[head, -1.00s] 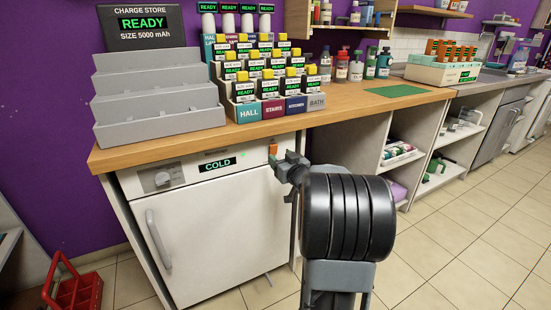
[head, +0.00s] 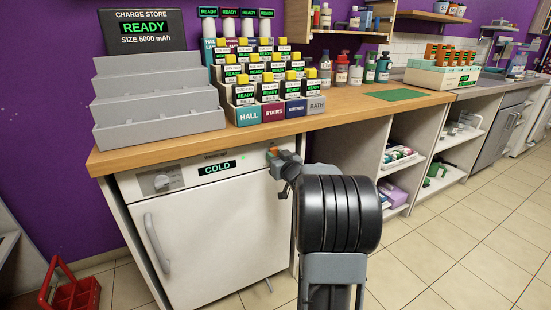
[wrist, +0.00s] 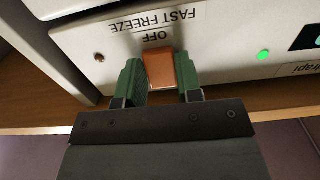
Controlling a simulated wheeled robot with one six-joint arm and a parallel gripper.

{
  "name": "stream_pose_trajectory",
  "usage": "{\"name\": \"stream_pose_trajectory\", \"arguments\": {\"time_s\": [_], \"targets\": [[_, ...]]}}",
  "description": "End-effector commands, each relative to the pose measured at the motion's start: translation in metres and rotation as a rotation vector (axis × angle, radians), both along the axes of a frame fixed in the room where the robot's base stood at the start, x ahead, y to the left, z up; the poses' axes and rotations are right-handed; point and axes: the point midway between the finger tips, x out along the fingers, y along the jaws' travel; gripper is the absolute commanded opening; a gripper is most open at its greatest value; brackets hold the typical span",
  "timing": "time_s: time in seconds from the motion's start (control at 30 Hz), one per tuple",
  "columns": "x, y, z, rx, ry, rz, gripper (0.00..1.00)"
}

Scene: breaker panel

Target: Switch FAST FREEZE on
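The FAST FREEZE switch is an orange-brown rocker (wrist: 160,71) on the white appliance's front panel. In the wrist view its label (wrist: 156,20) reads upside down, with the word OFF between label and switch. My gripper (wrist: 162,80) has its green fingers apart, one on each side of the switch; I see no clear gap, and contact cannot be told. In the head view my gripper (head: 272,154) is at the panel's right end and hides most of the switch.
A wooden counter (head: 330,110) runs above the appliance. On it stand a grey stepped rack (head: 155,95) and a holder of several READY cells (head: 268,90). A green light (wrist: 263,55) glows on the panel. A red caddy (head: 77,294) sits on the floor at left.

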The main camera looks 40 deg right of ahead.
Motion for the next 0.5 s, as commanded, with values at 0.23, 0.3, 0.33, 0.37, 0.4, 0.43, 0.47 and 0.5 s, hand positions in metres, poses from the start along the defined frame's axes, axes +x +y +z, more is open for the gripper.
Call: {"name": "stream_pose_trajectory", "arguments": {"time_s": [0.23, 0.3, 0.33, 0.37, 0.4, 0.43, 0.47, 0.5], "targets": [[-0.0001, 0.0000, 0.0000, 0.000, 0.000, 0.000, 0.09], [-0.0001, 0.0000, 0.0003, 0.000, 0.001, 0.000, 0.08], [-0.0001, 0.0000, 0.0007, 0.000, 0.002, 0.000, 0.08], [-0.0001, 0.0000, 0.0013, 0.001, 0.004, 0.000, 0.08], [0.0000, -0.0001, 0.0024, 0.001, 0.009, 0.000, 0.08], [0.0000, -0.0001, 0.0033, 0.002, 0.015, 0.000, 0.08], [0.0000, -0.0001, 0.0042, 0.003, 0.022, 0.000, 0.08], [0.0001, -0.0001, 0.0053, 0.004, 0.033, 0.000, 0.08]]}}
